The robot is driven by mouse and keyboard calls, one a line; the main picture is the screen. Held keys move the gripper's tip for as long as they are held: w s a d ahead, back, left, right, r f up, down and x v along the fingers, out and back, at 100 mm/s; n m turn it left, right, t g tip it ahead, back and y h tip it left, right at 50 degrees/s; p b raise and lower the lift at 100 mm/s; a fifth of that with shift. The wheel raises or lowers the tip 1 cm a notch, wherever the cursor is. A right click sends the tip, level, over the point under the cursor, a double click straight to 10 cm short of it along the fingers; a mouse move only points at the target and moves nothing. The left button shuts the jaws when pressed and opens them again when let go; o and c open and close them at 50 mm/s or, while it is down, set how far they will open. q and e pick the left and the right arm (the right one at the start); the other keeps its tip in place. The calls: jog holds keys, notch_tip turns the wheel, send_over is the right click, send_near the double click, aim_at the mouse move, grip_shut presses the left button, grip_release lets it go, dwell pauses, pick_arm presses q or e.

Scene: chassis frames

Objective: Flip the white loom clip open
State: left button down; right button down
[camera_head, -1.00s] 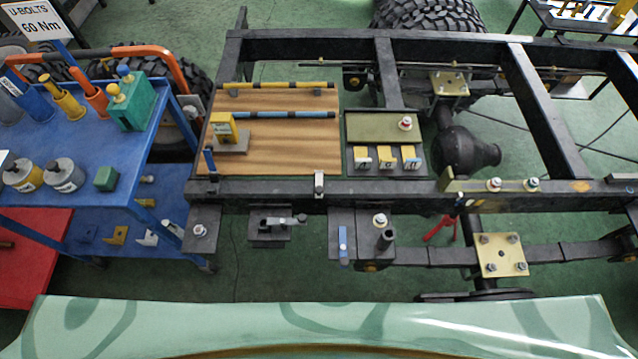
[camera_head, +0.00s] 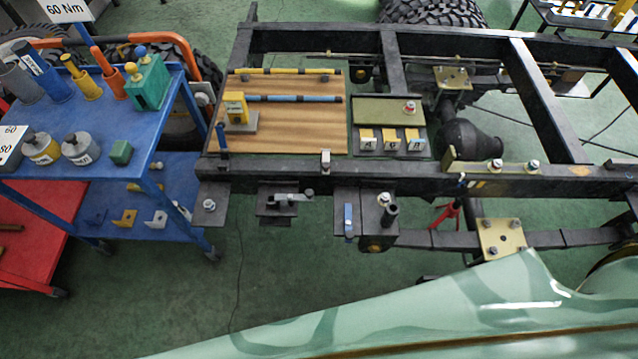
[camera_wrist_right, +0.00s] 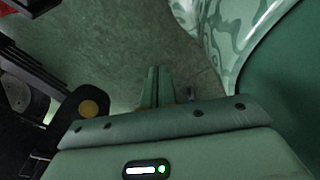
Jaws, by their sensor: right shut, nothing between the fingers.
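A small white clip (camera_head: 325,160) with a dark lower part sits on the near chassis rail (camera_head: 290,176), just off the right front corner of the wooden board. It is too small to tell how far its flap stands open or closed. It does not show clearly in the right wrist view. My right gripper (camera_wrist_right: 157,86) shows in the right wrist view with its fingers together and nothing between them, over green floor. It is not in the head view, and neither is my left gripper.
A wooden board (camera_head: 290,130) with coloured bars lies left of a small tray (camera_head: 385,112). Brackets hang off the near rail, one with a blue lever (camera_head: 348,218). A blue cart (camera_head: 60,125) stands at left.

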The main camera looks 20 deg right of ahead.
jog(key=w+a+r+n+t+b, duration=0.1)
jog(key=w+a+r+n, duration=0.15)
jog(key=w, duration=0.25)
jog(key=w+a+r+n+t, duration=0.1)
jog(key=w+a+n, duration=0.1)
jog(key=w+n, duration=0.25)
jog(key=w+a+r+n+t+h, duration=0.1)
jog(key=w+r+n+t, duration=0.2)
jog(key=w+r+n, duration=0.5)
jog(key=w+a+r+n+t+h+b, duration=0.1)
jog(key=w+r+n+t+h, duration=0.1)
jog(key=w+r+n, duration=0.5)
notch_tip(320, 180, up, 4)
jog(key=n+t, duration=0.1)
jog(key=n, duration=0.2)
jog(key=shift+w+a+r, duration=0.15)
jog(key=shift+w+a, duration=0.15)
jog(key=shift+w, duration=0.1)
jog(key=b, duration=0.4)
send_near(327, 173)
jog(key=w+f, duration=0.4)
jog(key=f, duration=0.1)
jog(key=shift+w+d+r, duration=0.5)
jog(key=shift+w+r, duration=0.05)
jog(key=shift+r, duration=0.1)
